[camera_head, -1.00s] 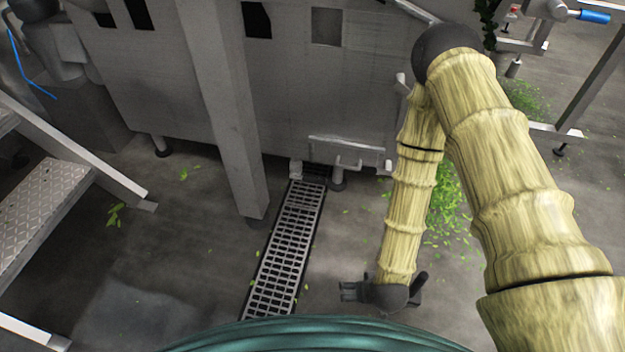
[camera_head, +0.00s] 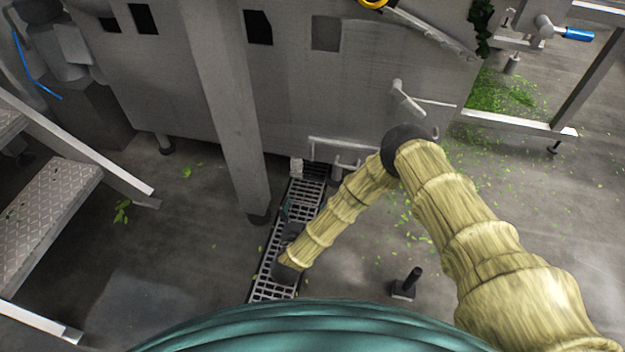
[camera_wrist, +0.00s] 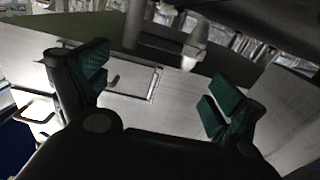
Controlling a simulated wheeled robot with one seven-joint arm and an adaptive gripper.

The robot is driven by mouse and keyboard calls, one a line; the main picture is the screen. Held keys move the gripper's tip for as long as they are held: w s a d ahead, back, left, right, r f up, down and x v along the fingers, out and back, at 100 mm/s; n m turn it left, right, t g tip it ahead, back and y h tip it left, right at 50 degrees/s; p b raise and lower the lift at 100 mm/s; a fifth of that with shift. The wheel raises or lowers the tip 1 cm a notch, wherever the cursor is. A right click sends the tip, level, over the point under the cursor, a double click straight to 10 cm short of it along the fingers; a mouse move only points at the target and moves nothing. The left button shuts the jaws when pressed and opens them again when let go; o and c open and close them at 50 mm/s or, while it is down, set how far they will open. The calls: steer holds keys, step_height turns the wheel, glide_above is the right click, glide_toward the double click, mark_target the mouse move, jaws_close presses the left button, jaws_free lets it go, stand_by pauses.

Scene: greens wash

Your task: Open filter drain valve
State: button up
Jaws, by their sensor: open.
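A valve with a blue handle (camera_head: 578,34) is at the upper right in the head view, on a metal pipe fitting. A grey lever handle (camera_head: 406,98) sticks out from the lower right of the big grey machine. Nothing marks either one as the filter drain valve. My gripper (camera_head: 288,212) is low over the floor grating in the head view, well left of both handles and apart from them. In the wrist view, my gripper (camera_wrist: 160,88) has its two teal-padded fingers wide apart, with nothing held between them. A panel with a small handle (camera_wrist: 137,80) shows beyond the fingers.
The grey machine (camera_head: 290,95) and its slanted post (camera_head: 228,120) stand close ahead. A floor grating (camera_head: 270,291) runs toward the machine. Metal steps (camera_head: 45,220) are at the left. A dark stub (camera_head: 406,284) stands on the floor. Open floor lies at the right.

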mark_target(314, 178)
steer(key=b+x, duration=0.5)
steer(key=x, duration=0.4)
steer(key=shift+w+d+f, duration=0.1)
steer(key=shift+w, duration=0.05)
steer(key=shift+w+d+b, duration=0.2)
steer(key=shift+w+b, duration=0.25)
steer(key=shift+w, duration=0.25)
